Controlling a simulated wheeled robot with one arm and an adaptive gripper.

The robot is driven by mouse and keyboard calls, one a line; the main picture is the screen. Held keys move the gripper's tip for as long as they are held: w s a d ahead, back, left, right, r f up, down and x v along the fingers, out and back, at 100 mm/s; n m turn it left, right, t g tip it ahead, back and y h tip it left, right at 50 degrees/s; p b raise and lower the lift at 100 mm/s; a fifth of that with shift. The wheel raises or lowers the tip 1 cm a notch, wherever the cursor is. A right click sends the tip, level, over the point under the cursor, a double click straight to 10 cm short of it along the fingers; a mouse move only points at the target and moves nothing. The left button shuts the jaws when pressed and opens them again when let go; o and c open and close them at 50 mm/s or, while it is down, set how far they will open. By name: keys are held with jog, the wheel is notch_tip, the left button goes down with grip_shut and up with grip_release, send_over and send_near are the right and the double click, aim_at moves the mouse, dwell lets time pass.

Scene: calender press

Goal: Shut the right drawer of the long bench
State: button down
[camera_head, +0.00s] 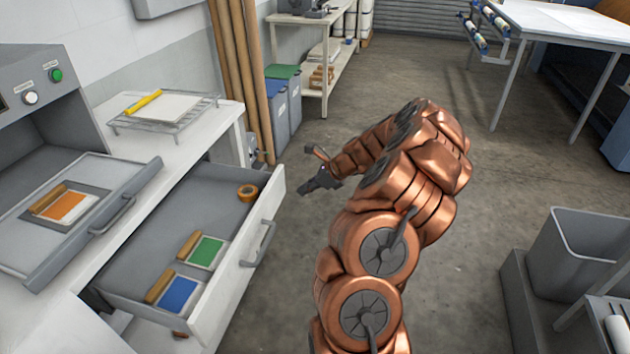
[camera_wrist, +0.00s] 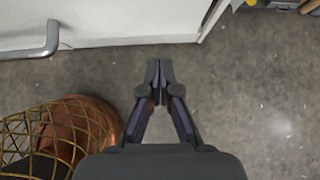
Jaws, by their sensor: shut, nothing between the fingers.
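The white bench drawer (camera_head: 262,225) stands pulled well out from the long bench (camera_head: 170,160). Its grey bar handle (camera_head: 259,245) is on its front face. Inside lie a green card (camera_head: 206,252), a blue card (camera_head: 179,292) and a roll of orange tape (camera_head: 248,193). My gripper (camera_head: 305,191) is shut and empty, out over the floor just beyond the drawer's far front corner. In the wrist view my fingertips (camera_wrist: 160,66) meet close by the white drawer front (camera_wrist: 130,22), with the handle (camera_wrist: 38,45) off to the left. Whether they touch the front cannot be told.
A grey press tray (camera_head: 75,235) with an orange card juts out above the bench at left. A wire rack (camera_head: 165,115) stands on the bench top. Bins (camera_head: 284,105) and brown rolls stand beyond. A grey bin (camera_head: 575,255) is at right. The middle floor is clear.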

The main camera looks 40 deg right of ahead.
aim_at(279, 195)
jog(key=w, duration=0.1)
jog(key=w+a+f, duration=0.1)
jog(key=w+a+p, duration=0.1)
jog(key=shift+w+a+f, duration=0.2)
jog(key=shift+w+f, duration=0.1)
jog(key=shift+w, duration=0.1)
jog(key=shift+w+a, duration=0.3)
jog(key=shift+w, duration=0.25)
